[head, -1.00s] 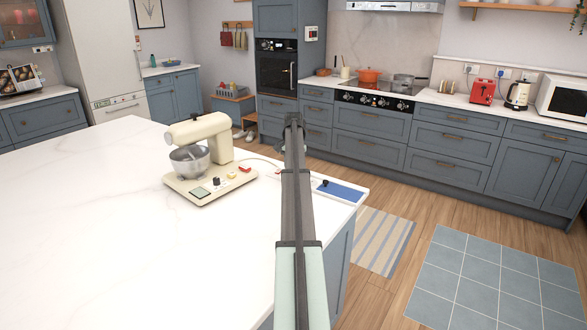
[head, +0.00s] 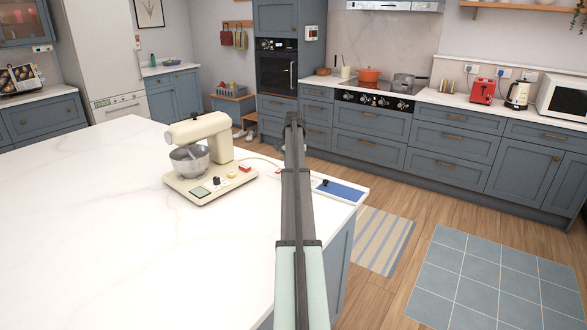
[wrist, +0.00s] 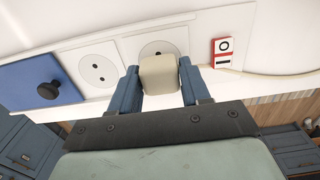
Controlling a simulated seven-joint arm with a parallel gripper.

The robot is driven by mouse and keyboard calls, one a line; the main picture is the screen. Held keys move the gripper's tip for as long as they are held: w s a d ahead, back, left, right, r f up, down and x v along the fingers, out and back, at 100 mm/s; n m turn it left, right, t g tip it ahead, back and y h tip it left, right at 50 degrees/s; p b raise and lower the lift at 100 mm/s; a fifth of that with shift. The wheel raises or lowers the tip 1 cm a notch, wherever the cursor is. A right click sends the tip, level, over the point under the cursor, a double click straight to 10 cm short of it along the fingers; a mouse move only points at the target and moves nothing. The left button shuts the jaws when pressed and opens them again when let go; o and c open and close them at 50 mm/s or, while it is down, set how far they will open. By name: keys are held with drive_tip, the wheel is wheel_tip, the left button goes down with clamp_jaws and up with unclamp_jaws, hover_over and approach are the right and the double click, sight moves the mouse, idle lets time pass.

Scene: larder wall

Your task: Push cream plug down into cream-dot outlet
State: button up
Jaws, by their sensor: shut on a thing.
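The cream plug (wrist: 159,77) is a rounded block between the two blue fingers of my gripper (wrist: 160,84) in the wrist view. The fingers are shut on its sides. A white outlet (wrist: 163,40) lies just behind the plug, which covers its lower part; one dark hole shows. A second white outlet (wrist: 97,68) with two holes sits free to the left. I cannot make out a cream dot on either, nor whether the plug touches the outlet. In the head view my arm hides the gripper and plug.
In the wrist view, a blue panel with a dark knob (wrist: 45,88) is at left and a red-and-white switch (wrist: 224,52) at right. In the head view, a cream mixer (head: 205,150) stands on the white island counter (head: 90,220), left of my arm; a cord runs from it.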

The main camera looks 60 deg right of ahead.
drive_tip(key=shift+f, duration=0.6)
idle(0.7)
drive_tip(key=o, duration=1)
drive_tip(key=shift+o, duration=0.2)
wheel_tip(320, 180, up, 14)
idle(0.5)
